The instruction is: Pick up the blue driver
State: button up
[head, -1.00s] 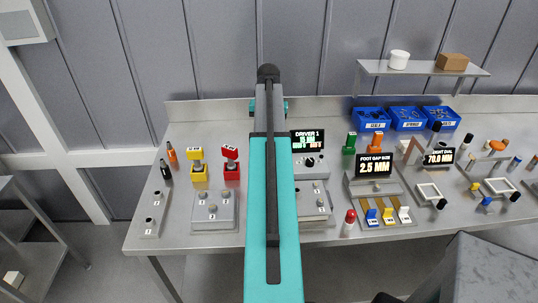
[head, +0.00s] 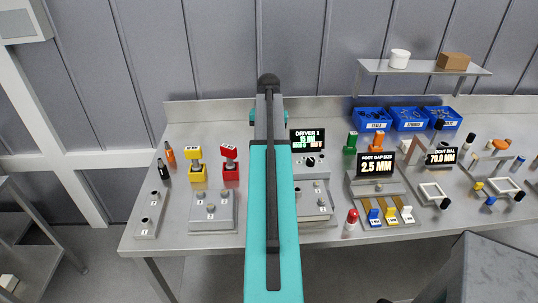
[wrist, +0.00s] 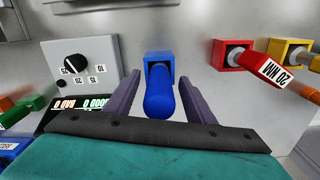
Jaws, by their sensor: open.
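The blue driver (wrist: 160,92) shows in the wrist view, with a rounded handle pointing toward the camera and a square blue block behind it. My gripper (wrist: 160,78) is open, with one dark purple finger on each side of the driver. Gaps show between the handle and both fingers, so I see no grip on it. In the head view my arm covers the spot, and neither the blue driver nor my fingertips can be seen there.
A red driver (wrist: 233,54) and a yellow one (wrist: 290,50) stand to the right in the wrist view. A dial box (wrist: 82,66) is at left. In the head view, blue bins (head: 408,118) and a gap-size display (head: 376,166) occupy the bench's right side.

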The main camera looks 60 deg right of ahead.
jog(key=shift+f, duration=0.55)
grip_shut()
jog(key=shift+r, duration=0.2)
jog(key=shift+r+p, duration=3.15)
jog(key=shift+r, duration=1.7)
